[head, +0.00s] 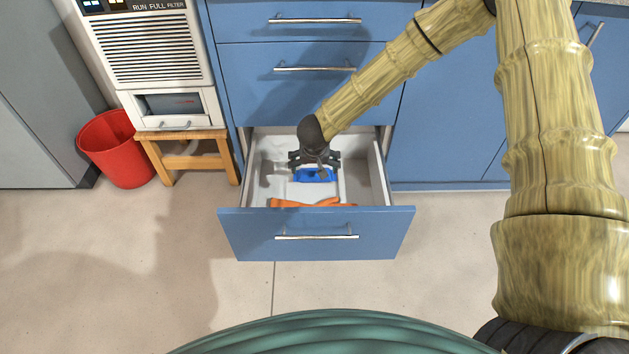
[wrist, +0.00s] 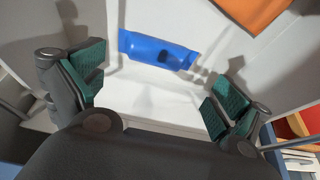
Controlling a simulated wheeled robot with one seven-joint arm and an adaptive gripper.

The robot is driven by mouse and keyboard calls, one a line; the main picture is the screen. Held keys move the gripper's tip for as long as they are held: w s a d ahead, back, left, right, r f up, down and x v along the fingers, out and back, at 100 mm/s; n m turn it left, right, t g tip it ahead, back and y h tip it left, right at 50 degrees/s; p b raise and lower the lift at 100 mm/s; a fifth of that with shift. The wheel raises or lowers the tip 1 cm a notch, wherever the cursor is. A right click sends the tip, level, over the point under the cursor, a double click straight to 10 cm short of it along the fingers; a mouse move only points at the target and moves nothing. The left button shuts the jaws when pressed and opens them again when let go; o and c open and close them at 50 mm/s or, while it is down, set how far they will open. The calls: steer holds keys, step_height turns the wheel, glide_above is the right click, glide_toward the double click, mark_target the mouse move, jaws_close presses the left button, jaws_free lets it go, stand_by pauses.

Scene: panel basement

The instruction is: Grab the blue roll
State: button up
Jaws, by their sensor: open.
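The blue roll (head: 315,175) lies on the floor of the open bottom drawer (head: 316,233), near the drawer's middle. In the wrist view the blue roll (wrist: 158,50) lies lengthwise across the picture, just beyond the space between the fingers. My gripper (head: 314,160) reaches down into the drawer above the roll and hides part of it in the head view. In the wrist view my gripper (wrist: 155,92) is open, with its green-padded fingers wide apart and nothing between them. The roll looks apart from both fingers.
An orange thing (head: 305,203) lies in the drawer near its front panel; it also shows in the wrist view (wrist: 250,12). The drawer's walls stand close around my gripper. A red bin (head: 118,150) and a wooden stool (head: 187,152) stand left of the drawer.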

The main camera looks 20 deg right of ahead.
steer(key=b, duration=0.2)
glide_above(315, 176)
steer(key=s+a, duration=0.1)
steer(key=s, duration=0.1)
step_height(315, 176, down, 5)
steer(key=shift+s+r, duration=0.1)
steer(key=shift+s, duration=0.05)
steer(key=shift+w+f+b, duration=0.25)
steer(key=shift+f+b, duration=0.05)
steer(key=shift+b, duration=0.05)
steer(key=b+x, duration=0.4)
steer(key=x, duration=0.1)
steer(key=shift+s+d+f, duration=0.1)
steer(key=shift+d, duration=0.1)
steer(key=c, duration=0.9)
steer(key=shift+r, duration=0.2)
